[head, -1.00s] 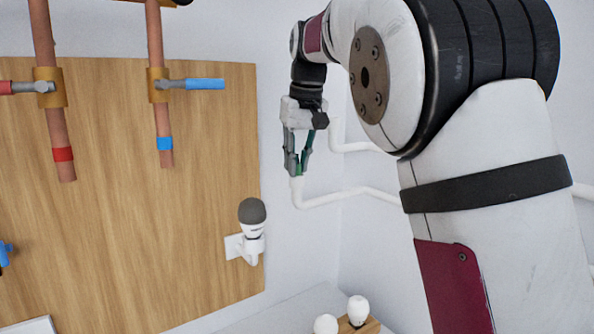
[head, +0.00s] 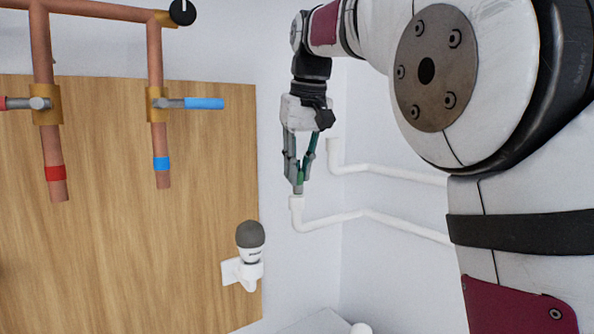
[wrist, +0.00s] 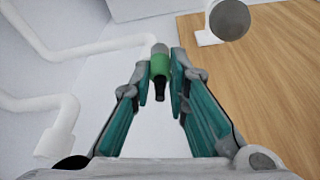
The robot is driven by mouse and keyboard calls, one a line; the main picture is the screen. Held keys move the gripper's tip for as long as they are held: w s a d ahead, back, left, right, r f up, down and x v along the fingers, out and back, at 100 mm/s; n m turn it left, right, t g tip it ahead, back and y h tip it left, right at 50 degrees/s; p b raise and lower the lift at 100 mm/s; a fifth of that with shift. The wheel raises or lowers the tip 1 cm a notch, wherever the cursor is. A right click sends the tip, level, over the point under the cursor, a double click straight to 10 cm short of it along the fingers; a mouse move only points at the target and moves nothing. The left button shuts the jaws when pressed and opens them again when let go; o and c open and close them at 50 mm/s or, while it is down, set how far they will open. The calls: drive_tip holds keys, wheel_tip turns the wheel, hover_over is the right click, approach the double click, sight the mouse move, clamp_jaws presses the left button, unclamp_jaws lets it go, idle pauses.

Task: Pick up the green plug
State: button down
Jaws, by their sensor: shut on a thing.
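The green plug (wrist: 160,68) is a short green cylinder with a grey upper part and a black end. It sits between the fingertips of my gripper (wrist: 162,62) in the wrist view, and the fingers are shut on it. In the head view my gripper (head: 297,180) points down, with a bit of the green plug (head: 300,179) showing between its teal fingers. The fingertips are just above the open upper end of a white pipe (head: 297,203). I cannot tell whether the plug touches the pipe.
A wooden panel (head: 130,260) with copper pipes, a red-handled valve and a blue-handled valve (head: 204,104) stands at the left. A grey-topped white fixture (head: 250,238) is mounted at its right edge. Another white pipe (head: 385,172) runs behind my gripper.

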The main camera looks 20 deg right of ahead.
drive_tip(key=s+a+r+b, duration=0.1)
drive_tip(key=s+a, duration=0.1)
drive_tip(key=s, duration=0.9)
drive_tip(key=shift+s+a, duration=0.25)
drive_tip(key=shift+s, duration=0.1)
drive_tip(key=shift+r, duration=0.1)
idle(0.4)
